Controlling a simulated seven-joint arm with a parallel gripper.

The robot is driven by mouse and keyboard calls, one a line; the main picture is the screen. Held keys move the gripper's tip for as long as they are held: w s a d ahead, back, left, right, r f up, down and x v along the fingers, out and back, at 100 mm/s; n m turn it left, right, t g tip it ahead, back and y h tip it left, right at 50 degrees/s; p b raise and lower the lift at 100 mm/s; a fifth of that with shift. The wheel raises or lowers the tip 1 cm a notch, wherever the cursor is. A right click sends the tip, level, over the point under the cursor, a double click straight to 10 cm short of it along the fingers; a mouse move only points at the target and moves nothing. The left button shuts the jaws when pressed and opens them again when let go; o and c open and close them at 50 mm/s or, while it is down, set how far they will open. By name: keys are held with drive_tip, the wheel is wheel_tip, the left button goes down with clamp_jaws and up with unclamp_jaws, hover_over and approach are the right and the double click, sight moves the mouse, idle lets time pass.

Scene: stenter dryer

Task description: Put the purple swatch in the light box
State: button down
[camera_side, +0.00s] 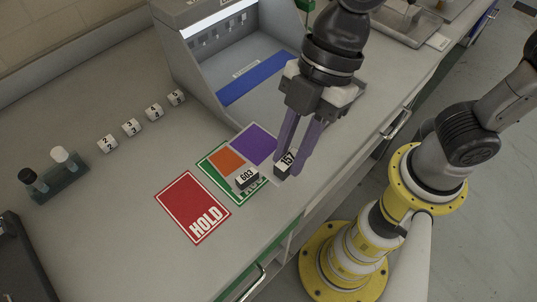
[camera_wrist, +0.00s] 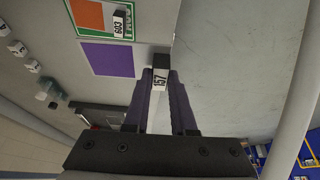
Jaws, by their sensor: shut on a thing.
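The purple swatch (camera_side: 253,144) is a flat card with a black-and-white block marked 157 (camera_side: 287,162) at its near end. In the wrist view the purple swatch (camera_wrist: 107,59) extends left from the block. My gripper (camera_side: 289,168) is shut on the block, with a finger on each side; it also shows in the wrist view (camera_wrist: 161,82). I cannot tell whether the swatch touches the bench or is slightly raised. The light box (camera_side: 182,52) is a grey, open-fronted booth at the back with a bright strip inside its top. A blue strip (camera_side: 252,79) lies on its floor.
An orange swatch (camera_side: 227,160) with block 603 (camera_side: 247,177) lies on a green-bordered card (camera_side: 209,165) beside the purple swatch. A red HOLD card (camera_side: 187,202) lies left of it. Several numbered cubes (camera_side: 130,127) and a bottle rack (camera_side: 66,183) stand farther left.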

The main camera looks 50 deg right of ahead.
drive_tip(key=shift+s+d+n+g, duration=0.15)
drive_tip(key=shift+n+g, duration=0.1)
drive_tip(key=shift+n, duration=0.35)
drive_tip(key=shift+s+d+n+g, duration=0.15)
drive_tip(key=shift+n+g, duration=0.1)
drive_tip(key=shift+n, duration=0.35)
drive_tip(key=w+d+f+m, duration=0.1)
drive_tip(key=w+d+f, duration=0.1)
drive_tip(key=w+d, duration=0.4)
drive_tip(key=w+d+f+m+t, duration=0.1)
drive_tip(key=w+d+f, duration=0.2)
drive_tip(key=d, duration=1.1)
drive_tip(key=w, duration=0.3)
drive_tip(key=shift+w+m, duration=0.35)
drive_tip(key=shift+m, duration=0.05)
drive_tip(key=shift+f, duration=3.3)
drive_tip(key=c, duration=0.7)
unclamp_jaws()
